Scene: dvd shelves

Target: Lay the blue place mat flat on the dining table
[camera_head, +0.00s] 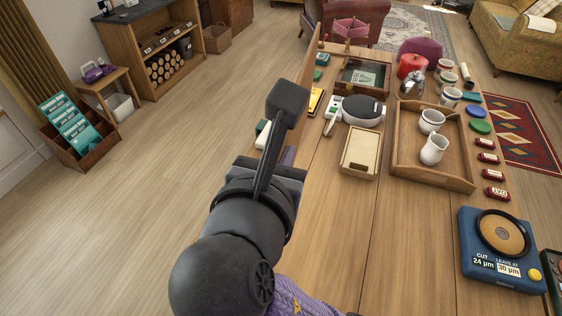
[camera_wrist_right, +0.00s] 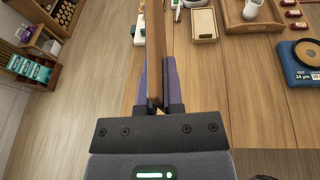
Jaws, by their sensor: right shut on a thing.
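I see no blue place mat that I can make out in either view. My right gripper (camera_head: 289,157) is over the left part of the wooden dining table (camera_head: 335,220), partly hidden behind its wrist parts. In the right wrist view its two purple-blue fingers (camera_wrist_right: 156,92) are shut on a thin brown wooden board (camera_wrist_right: 155,42), seen nearly edge-on. The board (camera_head: 309,72) also shows in the head view, rising along the table's left side. I cannot tell whether it touches the table. My left gripper is out of view.
A wooden tray (camera_head: 398,169) with white cups and a jug, a shallow pale box (camera_head: 360,165) and a blue gauge (camera_head: 490,276) stand on the table. Red tins (camera_head: 495,192) line its right side. Bare tabletop lies at the near middle. A knitted purple thing (camera_head: 300,298) shows below.

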